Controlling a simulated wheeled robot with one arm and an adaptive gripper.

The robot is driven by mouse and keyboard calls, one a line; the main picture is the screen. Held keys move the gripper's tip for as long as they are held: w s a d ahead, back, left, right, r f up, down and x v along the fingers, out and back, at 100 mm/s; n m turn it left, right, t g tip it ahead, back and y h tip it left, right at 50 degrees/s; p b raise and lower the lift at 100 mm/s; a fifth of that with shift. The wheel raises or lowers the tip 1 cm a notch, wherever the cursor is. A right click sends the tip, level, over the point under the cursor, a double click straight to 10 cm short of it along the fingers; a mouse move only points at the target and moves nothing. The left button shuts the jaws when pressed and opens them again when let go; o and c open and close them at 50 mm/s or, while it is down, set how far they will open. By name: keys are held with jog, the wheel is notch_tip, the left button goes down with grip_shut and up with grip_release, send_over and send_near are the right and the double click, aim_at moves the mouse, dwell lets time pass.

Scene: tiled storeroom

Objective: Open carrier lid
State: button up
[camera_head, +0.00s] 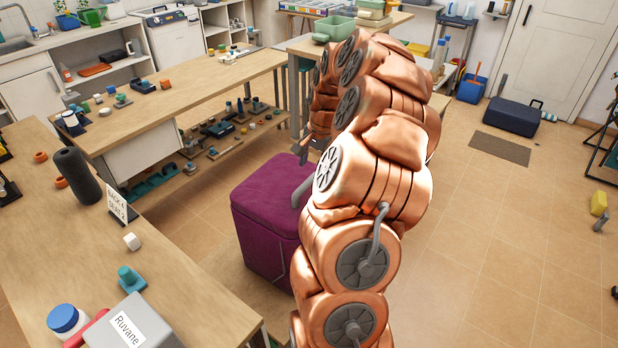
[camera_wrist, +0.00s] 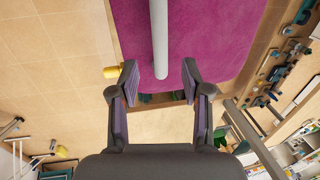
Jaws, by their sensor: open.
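I see no contact. The depth between them cannot be told.
A wooden workbench (camera_head: 215,85) with a lower shelf of small parts stands behind the carrier. Another wooden table (camera_head: 185,290) with a grey box and jars is at front left. Tiled floor (camera_head: 480,260) is mostly clear at right. A dark blue case (camera_head: 513,117) lies near the door.

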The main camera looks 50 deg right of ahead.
aim_at(308, 181)
jog(key=f+p, duration=0.1)
jog(key=f, duration=0.2)
jog(key=w+f+p, duration=0.1)
jog(key=f, duration=0.2)
jog(key=shift+w+a+f, duration=0.1)
jog(key=shift+w+f, duration=0.05)
jog(key=shift+f, duration=0.1)
jog(key=shift+c, duration=0.2)
grip_shut()
